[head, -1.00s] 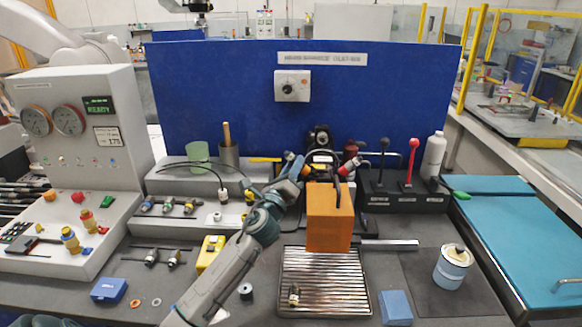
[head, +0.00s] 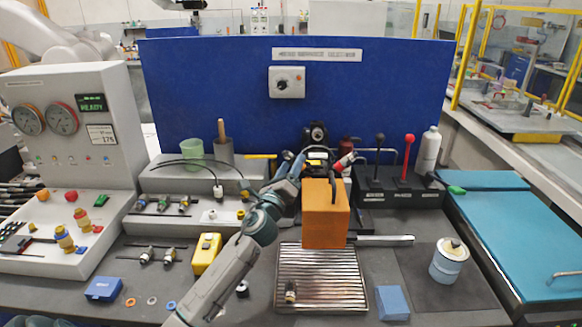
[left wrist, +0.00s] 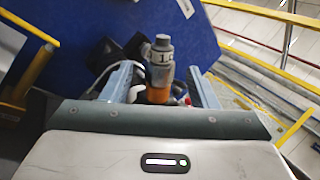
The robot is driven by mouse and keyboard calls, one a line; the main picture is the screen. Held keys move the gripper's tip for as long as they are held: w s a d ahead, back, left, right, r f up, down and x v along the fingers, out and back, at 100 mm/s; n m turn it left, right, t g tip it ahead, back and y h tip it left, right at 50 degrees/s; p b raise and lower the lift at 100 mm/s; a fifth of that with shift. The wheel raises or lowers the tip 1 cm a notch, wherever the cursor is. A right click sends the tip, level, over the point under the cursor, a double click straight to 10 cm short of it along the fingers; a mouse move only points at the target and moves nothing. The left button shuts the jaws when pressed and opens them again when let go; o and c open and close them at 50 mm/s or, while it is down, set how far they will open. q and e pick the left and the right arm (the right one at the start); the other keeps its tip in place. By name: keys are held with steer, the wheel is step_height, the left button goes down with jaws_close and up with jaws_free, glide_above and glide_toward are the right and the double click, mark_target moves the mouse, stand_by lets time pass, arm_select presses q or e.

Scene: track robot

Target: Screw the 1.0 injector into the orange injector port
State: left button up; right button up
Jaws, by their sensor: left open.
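In the left wrist view an injector (left wrist: 160,62) with a grey tip and a pale band, its lettering partly legible as 1.0, stands between my two fingers. An orange part (left wrist: 157,95) shows directly below it; whether this is the port or part of the injector, I cannot tell. My left gripper (left wrist: 159,72) is open, one finger on each side of the injector with gaps showing. In the head view my left gripper (head: 312,162) is above and behind the orange block (head: 325,213), which has a black handle. The injector and port are not clear there. My right gripper is out of view.
A slatted metal tray (head: 345,290) holds a small fitting (head: 291,291). A blue panel (head: 220,90) rises behind.

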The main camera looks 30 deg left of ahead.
arm_select(q)
steer(key=b+v, duration=0.4)
steer(key=v, duration=0.6)
steer(key=shift+s, duration=0.2)
steer(key=shift+f, duration=0.1)
